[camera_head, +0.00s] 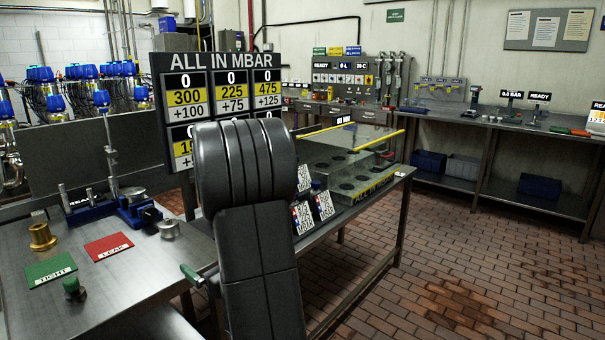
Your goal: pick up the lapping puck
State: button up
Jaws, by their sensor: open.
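No label marks the lapping puck, so I cannot tell for certain which piece it is. A short round grey metal piece (168,229) stands on the left steel bench (150,285), near its back right part. A small dark green knobbed piece (74,289) stands near the front left of the same bench. A brass flanged piece (42,238) stands at the left. Each stands clear of any gripper.
A green card (50,270) and a red card (108,246) lie flat on the bench. Blue fixtures with upright metal posts (112,165) stand behind them. A number board (222,90) rises at the back. A glass-topped case (350,165) stands right of my arm. Brick floor (450,260) is open at right.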

aim_at(74, 294)
jog(key=i+l+u, duration=0.1)
jog(key=l, duration=0.5)
jog(key=i+l+u, duration=0.1)
jog(key=l, duration=0.5)
jog(key=u, duration=1.75)
jog(key=i, duration=0.4)
jog(key=l+u, duration=0.15)
jog(key=k+j, duration=0.05)
